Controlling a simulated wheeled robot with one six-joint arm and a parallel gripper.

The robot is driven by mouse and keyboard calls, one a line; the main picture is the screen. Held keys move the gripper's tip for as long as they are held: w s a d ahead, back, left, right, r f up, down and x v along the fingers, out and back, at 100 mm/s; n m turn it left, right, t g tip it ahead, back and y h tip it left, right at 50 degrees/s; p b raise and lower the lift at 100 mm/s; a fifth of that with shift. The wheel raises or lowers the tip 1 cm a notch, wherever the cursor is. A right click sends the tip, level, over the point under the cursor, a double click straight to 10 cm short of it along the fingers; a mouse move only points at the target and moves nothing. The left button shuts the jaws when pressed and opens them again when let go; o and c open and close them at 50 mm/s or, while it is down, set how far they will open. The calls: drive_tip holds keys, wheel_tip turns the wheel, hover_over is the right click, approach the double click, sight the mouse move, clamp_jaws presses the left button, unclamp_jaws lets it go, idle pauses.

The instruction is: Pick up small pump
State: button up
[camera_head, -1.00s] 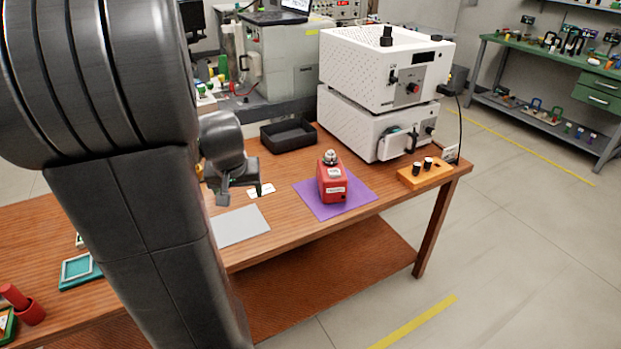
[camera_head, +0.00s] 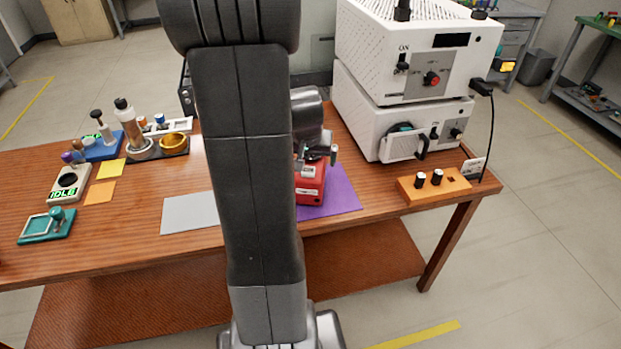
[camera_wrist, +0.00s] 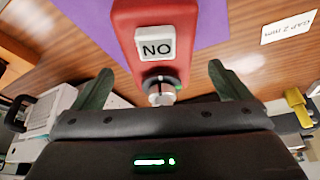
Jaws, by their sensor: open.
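The small pump, a red block-shaped device (camera_head: 311,188) with pale labels, stands on a purple mat (camera_head: 340,190). My arm hides its left part and my gripper hides its top in the head view. In the wrist view the red pump (camera_wrist: 122,35) shows a white label reading "NO" and a silver round fitting at its near end. My gripper (camera_wrist: 162,85) is open, with one dark finger on each side of the fitting and a gap on both sides. In the head view my gripper (camera_head: 322,155) is right at the pump's top.
Two stacked white instruments (camera_head: 362,108) stand behind and right of the pump. An orange block with black knobs (camera_head: 452,188) sits at the table's right end. A grey sheet (camera_head: 188,213) lies to the left. Bottles and small fixtures crowd the table's far left.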

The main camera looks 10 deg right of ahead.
sight(310, 165)
drive_tip(key=shift+s+x, duration=0.2)
drive_tip(key=shift+x, duration=2.8)
drive_tip(key=shift+c, duration=0.5)
drive_tip(key=c, duration=1.4)
drive_tip(key=shift+r, duration=0.15)
drive_tip(key=shift+c, duration=0.9)
